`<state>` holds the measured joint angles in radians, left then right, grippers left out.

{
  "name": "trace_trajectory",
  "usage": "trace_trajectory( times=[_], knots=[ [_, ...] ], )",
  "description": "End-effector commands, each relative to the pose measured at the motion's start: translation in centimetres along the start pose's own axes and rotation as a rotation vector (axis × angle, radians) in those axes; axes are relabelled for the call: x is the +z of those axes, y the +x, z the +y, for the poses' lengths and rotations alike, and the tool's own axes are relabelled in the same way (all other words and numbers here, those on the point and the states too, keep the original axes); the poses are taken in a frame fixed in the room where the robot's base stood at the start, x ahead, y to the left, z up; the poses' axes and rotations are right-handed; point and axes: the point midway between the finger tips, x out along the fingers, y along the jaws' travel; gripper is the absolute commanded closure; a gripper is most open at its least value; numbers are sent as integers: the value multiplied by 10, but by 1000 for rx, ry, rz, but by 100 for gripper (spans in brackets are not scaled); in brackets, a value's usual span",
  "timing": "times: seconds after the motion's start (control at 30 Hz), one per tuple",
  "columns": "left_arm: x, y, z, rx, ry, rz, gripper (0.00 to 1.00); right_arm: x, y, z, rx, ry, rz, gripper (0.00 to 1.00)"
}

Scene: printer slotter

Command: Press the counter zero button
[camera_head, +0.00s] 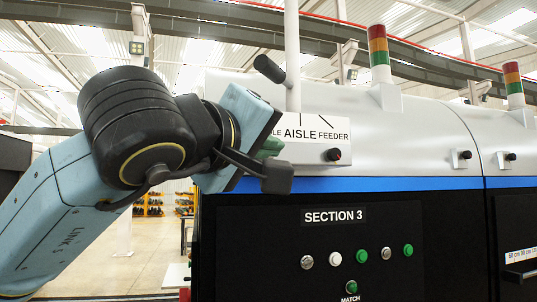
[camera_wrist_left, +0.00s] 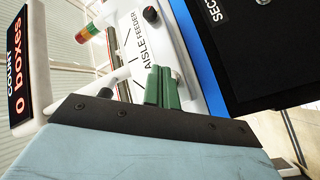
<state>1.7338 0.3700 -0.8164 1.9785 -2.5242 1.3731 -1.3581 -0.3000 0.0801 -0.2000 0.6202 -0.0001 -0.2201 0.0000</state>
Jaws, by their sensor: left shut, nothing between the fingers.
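My left gripper (camera_head: 272,146) is in front of the machine's upper front, near the "AISLE FEEDER" label. In the left wrist view its two green fingers (camera_wrist_left: 162,88) are together with nothing between them. A display reading "COUNT 0 boxes" (camera_wrist_left: 17,80) shows at the left edge of that view, beyond the gripper. In the head view a black panel marked "SECTION 3" (camera_head: 335,216) carries several round green, white and metallic buttons; one green button (camera_head: 351,286) is labelled "MATCH". I cannot make out a button labelled counter zero. My right gripper is not in view.
A white post (camera_head: 292,45) with a black-ended handle (camera_head: 269,69) rises just behind the gripper. A black knob (camera_head: 333,154) sits beside the feeder label. Signal lights (camera_head: 379,53) stand on the machine's top. The space before the black panel is clear.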

Motion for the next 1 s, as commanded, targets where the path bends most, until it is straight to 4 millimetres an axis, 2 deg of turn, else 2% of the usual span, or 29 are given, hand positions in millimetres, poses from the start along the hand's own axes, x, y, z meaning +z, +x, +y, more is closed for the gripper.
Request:
trace_trajectory(
  times=[0.27,0.7,1.0],
  knots=[
    [1,-1,1,1,0,-1,100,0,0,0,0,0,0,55],
    [22,-29,21,3,2,0,100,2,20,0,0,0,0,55],
    [26,-35,26,0,0,-1,100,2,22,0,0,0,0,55]
  ],
)
